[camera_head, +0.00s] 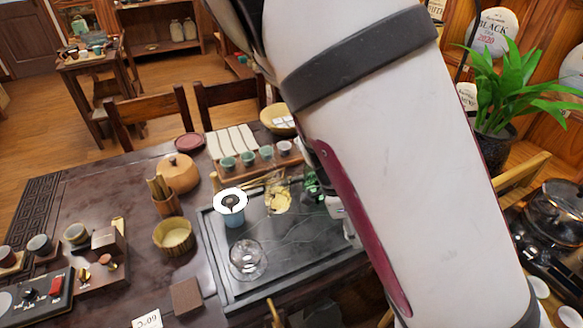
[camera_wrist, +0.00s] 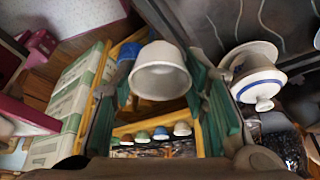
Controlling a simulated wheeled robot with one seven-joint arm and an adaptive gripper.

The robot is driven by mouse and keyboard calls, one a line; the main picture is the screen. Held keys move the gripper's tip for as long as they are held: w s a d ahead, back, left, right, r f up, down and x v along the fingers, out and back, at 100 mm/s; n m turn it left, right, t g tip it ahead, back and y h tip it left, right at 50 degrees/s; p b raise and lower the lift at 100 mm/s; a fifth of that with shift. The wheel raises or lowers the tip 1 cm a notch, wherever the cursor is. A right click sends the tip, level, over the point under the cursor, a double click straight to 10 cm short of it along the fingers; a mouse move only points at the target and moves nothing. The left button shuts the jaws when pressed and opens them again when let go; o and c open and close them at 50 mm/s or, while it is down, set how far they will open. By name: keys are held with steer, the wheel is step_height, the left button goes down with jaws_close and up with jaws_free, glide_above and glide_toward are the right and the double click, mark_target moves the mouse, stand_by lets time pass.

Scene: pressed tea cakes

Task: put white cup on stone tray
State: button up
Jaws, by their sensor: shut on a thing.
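The white cup (camera_wrist: 160,62) sits between the two fingers of my gripper (camera_wrist: 163,88) in the wrist view, and the gripper is shut on it. Its rim and open mouth face the wrist camera. The stone tray (camera_head: 222,262) is a dark, veined slab on the table in the head view. A part of the dark veined surface also shows at the top of the wrist view (camera_wrist: 205,18).
On the tray are a blue-and-white strainer cup (camera_head: 231,208), a glass cup (camera_head: 246,262) and a glass pitcher (camera_head: 278,197). A white lidded bowl with a blue line (camera_wrist: 257,83) is right of my gripper. Several small cups stand behind the tray. Its front middle looks clear.

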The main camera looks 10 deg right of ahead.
steer(key=s+f+m+g+y+p, duration=0.1)
steer(key=s+m+g+p, duration=0.1)
steer(key=s+m, duration=0.4)
steer(key=shift+m, duration=0.3)
steer(key=w, duration=0.5)
steer(key=w+f+b, duration=0.1)
steer(key=w, duration=0.9)
steer(key=shift+w+a+f+b, duration=0.1)
steer(key=shift+a+f+b, duration=0.2)
steer(key=shift+f, duration=1.8)
steer(key=shift+f, duration=0.1)
steer(key=o, duration=1.1)
steer(key=shift+f, duration=0.1)
steer(key=shift+y, duration=0.3)
steer(key=v, duration=1.2)
steer(key=shift+r+b, duration=0.3)
steer(key=shift+b, duration=0.05)
